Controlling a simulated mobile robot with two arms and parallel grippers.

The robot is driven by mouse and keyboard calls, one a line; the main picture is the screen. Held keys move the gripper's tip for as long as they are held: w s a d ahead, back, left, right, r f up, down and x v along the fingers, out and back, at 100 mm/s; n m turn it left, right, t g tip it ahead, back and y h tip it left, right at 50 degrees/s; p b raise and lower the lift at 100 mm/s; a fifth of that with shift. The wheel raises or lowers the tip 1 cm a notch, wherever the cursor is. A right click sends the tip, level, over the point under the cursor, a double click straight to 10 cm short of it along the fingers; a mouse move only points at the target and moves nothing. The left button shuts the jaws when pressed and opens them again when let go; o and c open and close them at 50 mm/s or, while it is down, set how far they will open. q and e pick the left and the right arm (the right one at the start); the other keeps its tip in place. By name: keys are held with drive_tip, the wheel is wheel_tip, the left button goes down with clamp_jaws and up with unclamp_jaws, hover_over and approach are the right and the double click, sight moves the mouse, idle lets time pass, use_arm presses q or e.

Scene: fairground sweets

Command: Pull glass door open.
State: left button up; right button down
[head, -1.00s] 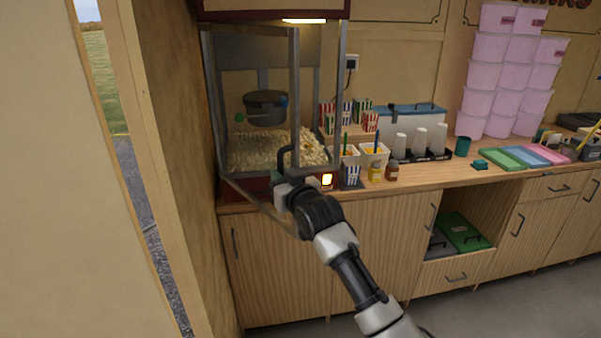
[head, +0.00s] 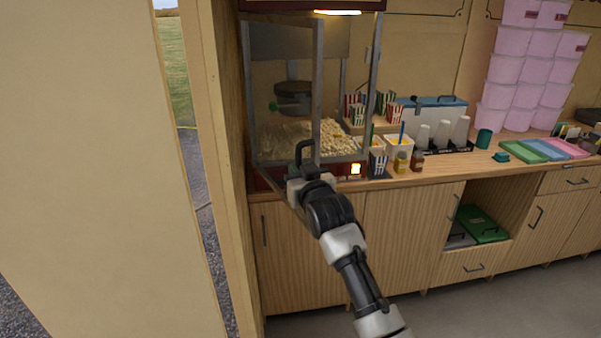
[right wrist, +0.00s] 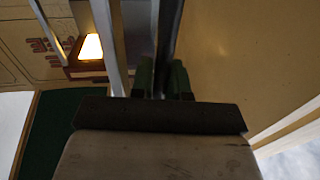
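The popcorn machine's glass door (head: 318,80) has a grey metal frame and stands partly open, its free edge swung out towards me. Its black handle (head: 299,152) is on that edge. My right gripper (head: 301,176) is at the handle, low on the door's free edge. In the right wrist view, the green fingers of my right gripper (right wrist: 162,78) lie on both sides of a dark bar, which looks like the handle. The exact contact is partly hidden by the gripper body. My left gripper is out of view.
Popcorn (head: 338,138) and a dark kettle (head: 293,97) are inside the machine. A beige wall (head: 225,150) is close on the left.

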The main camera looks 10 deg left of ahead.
drive_tip(key=c, duration=1.4)
unclamp_jaws()
drive_tip(key=shift+r, duration=0.3)
drive_tip(key=shift+w+a+f, duration=0.15)
drive_tip(key=shift+a+f, duration=0.05)
drive_tip(key=shift+f, duration=0.05)
drive_tip(key=b+v, duration=0.3)
drive_tip(key=v, duration=0.7)
drive_tip(key=shift+s, duration=0.4)
drive_tip(key=shift+d, duration=0.2)
